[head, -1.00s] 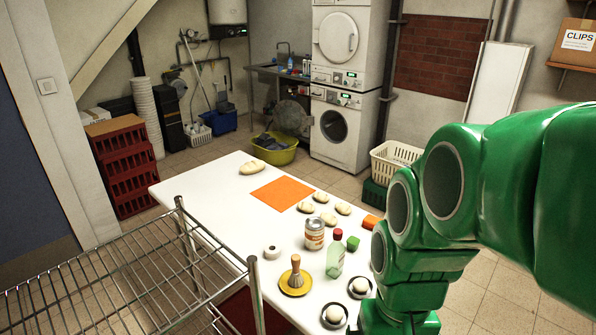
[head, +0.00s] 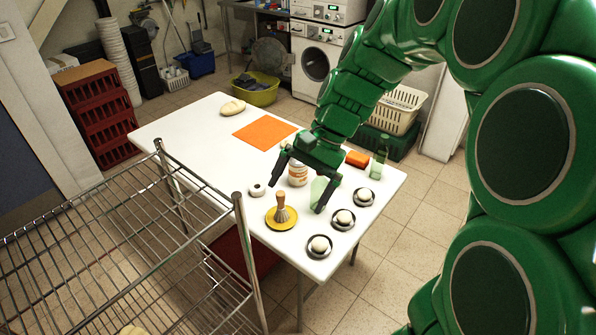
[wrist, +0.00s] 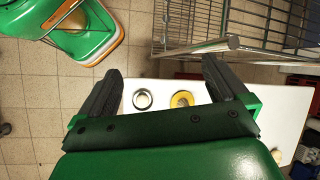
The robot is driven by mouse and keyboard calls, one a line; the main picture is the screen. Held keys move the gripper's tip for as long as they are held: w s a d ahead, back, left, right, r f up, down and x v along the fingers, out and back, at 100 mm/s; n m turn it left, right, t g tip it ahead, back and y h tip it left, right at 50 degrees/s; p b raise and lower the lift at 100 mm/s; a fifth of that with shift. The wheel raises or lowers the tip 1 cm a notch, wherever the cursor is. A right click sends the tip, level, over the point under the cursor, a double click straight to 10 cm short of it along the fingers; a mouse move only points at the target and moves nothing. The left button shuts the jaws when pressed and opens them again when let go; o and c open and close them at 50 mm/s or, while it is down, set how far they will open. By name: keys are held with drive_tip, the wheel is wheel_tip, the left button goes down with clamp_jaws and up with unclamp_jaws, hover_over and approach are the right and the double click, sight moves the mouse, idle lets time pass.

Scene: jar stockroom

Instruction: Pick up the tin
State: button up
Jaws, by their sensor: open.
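The tin (head: 297,176), with an orange and white label, stands upright on the white table (head: 190,140). In the head view it shows just beneath my gripper (head: 296,197), whose dark fingers are spread open and empty. The gripper hides part of the tin, and I cannot tell how far above it the fingers are. In the wrist view my open gripper (wrist: 161,64) shows against the table and floor; I do not see the tin there.
A pale green bottle (head: 318,190) is partly behind a finger. A brush (head: 281,208) on a yellow plate, a white roll (head: 257,190) and several small dishes (head: 343,219) are close by. An orange block (head: 357,159) and another green bottle (head: 379,163) are right. A wire rack (head: 238,230) stands in front.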

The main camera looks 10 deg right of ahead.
drive_tip(key=w+a+f+m+y, duration=0.2)
drive_tip(key=w+m+y, duration=0.1)
drive_tip(key=w, duration=1)
drive_tip(key=m+t+y, duration=0.3)
drive_tip(key=m+y, duration=0.1)
drive_tip(key=m, duration=0.4)
hover_over(298, 171)
drive_tip(key=s, duration=0.4)
wheel_tip(298, 171, down, 12)
drive_tip(key=w+d+f+m+t, duration=0.2)
drive_tip(key=w+d+f+m, duration=0.2)
drive_tip(key=w+d+f, duration=0.45)
drive_tip(key=shift+y, duration=0.4)
drive_tip(key=shift+s+a+f, duration=0.15)
drive_tip(key=shift+a+f, duration=0.6)
drive_tip(key=shift+a, duration=0.6)
drive_tip(key=shift+s+a+f, duration=0.1)
drive_tip(key=shift+a+f, duration=0.7)
drive_tip(key=shift+a, duration=0.55)
drive_tip(key=shift+s+a+f, duration=0.15)
drive_tip(key=shift+a+f, duration=0.6)
drive_tip(key=shift+a, duration=0.6)
drive_tip(key=shift+c, duration=0.5)
drive_tip(key=c, duration=1.2)
drive_tip(key=shift+o, duration=0.2)
drive_tip(key=shift+r, duration=0.1)
